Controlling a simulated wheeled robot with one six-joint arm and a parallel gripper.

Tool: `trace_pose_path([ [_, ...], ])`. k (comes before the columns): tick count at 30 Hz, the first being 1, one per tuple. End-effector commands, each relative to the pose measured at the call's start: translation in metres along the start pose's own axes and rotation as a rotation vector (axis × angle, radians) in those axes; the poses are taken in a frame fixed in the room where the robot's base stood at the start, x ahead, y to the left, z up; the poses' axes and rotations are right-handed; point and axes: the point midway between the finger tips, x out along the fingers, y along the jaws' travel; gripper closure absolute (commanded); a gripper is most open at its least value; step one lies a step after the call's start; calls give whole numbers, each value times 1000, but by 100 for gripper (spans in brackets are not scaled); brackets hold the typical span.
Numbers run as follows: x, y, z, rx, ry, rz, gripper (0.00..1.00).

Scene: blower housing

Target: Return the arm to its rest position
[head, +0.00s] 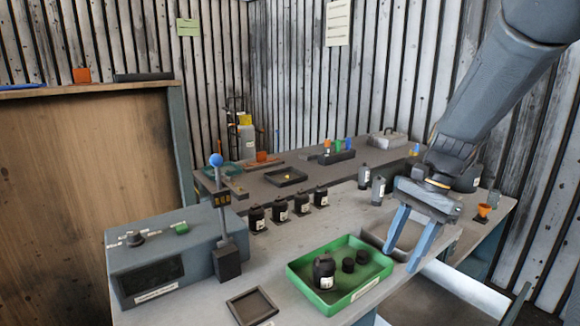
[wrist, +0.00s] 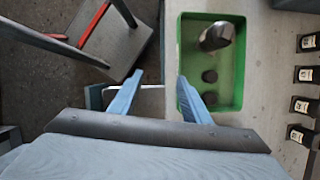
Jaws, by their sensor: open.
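My gripper (head: 402,240) hangs from the arm at the right of the head view, its two blue fingers spread and pointing down. Nothing is between the fingers. It is just right of a green tray (head: 300,283) that holds a black bottle (head: 324,271) with a white label and two small black caps (head: 355,261). In the wrist view the blue fingers (wrist: 158,95) are apart, with the green tray (wrist: 181,60) at the right finger. The fingers' exact height above the bench cannot be told.
Several black bottles (head: 280,209) stand in a row behind the tray. A grey control box (head: 165,262) and a blue-knobbed lever (head: 222,205) are at left. Grey bottles (head: 378,190) stand near the arm. A small dark square tray (head: 252,306) lies in front.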

Motion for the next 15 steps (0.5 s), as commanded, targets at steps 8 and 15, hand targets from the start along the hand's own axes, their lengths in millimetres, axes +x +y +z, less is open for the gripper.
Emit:
trace_pose_path([
  [8, 31, 20, 15, -244, 104, 37, 57],
  [15, 68, 46, 36, -620, 238, 96, 57],
])
